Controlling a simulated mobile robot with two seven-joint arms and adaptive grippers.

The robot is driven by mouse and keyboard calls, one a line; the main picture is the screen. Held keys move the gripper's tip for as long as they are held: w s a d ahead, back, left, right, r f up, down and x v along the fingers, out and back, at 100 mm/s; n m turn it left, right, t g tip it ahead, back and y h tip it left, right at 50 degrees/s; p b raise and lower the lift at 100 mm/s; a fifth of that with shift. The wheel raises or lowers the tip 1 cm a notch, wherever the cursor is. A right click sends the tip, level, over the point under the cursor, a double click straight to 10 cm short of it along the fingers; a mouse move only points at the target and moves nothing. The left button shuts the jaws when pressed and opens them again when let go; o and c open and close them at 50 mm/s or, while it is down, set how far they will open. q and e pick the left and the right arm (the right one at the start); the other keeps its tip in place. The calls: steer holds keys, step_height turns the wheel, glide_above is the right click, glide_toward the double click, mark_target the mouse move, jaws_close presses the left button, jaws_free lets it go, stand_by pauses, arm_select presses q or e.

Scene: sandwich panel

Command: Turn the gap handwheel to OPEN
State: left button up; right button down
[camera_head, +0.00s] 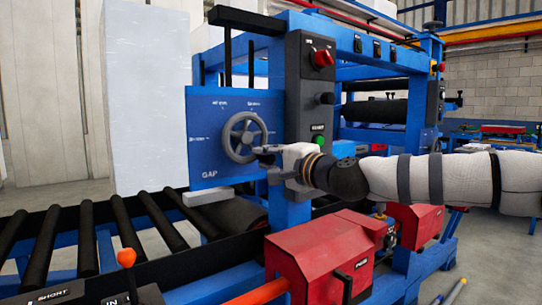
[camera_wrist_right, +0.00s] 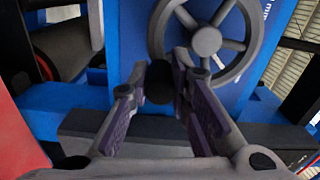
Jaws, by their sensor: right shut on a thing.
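The grey spoked gap handwheel (camera_head: 243,137) is mounted on a blue panel (camera_head: 205,150) lettered GAP. Small white marks lie around it, too small to read surely. In the right wrist view its hub and spokes (camera_wrist_right: 206,41) fill the upper middle. My right gripper (camera_head: 263,153) reaches in from the right to the wheel's lower right edge. In the right wrist view its two purple-padded fingers (camera_wrist_right: 160,84) are closed around the wheel's dark round handle knob (camera_wrist_right: 159,81) at the rim. My left gripper is not in view.
A grey control box (camera_head: 312,75) with a red knob (camera_head: 322,58) and a green button stands right of the panel. A red box (camera_head: 320,262) lies below my arm. A black-roller conveyor (camera_head: 75,235) runs at the left, near an orange-tipped lever (camera_head: 127,258).

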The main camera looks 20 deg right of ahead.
mark_target(244, 161)
steer(key=a+m, duration=0.1)
steer(key=m, duration=0.1)
steer(key=a+f+m, duration=0.1)
steer(key=m, duration=0.1)
steer(key=s+a+m+b, duration=0.1)
steer(key=m, duration=0.2)
steer(key=shift+a+f, duration=0.1)
steer(key=shift+f, duration=0.1)
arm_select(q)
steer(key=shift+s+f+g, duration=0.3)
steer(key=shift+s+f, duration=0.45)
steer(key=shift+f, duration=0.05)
arm_select(e)
steer(key=shift+s+a+r+m, duration=0.15)
steer(key=shift+a+m, duration=0.15)
steer(key=shift+m, duration=0.6)
steer(key=c, duration=1.5)
jaws_free()
steer(key=shift+r, duration=0.1)
steer(key=shift+o, duration=0.2)
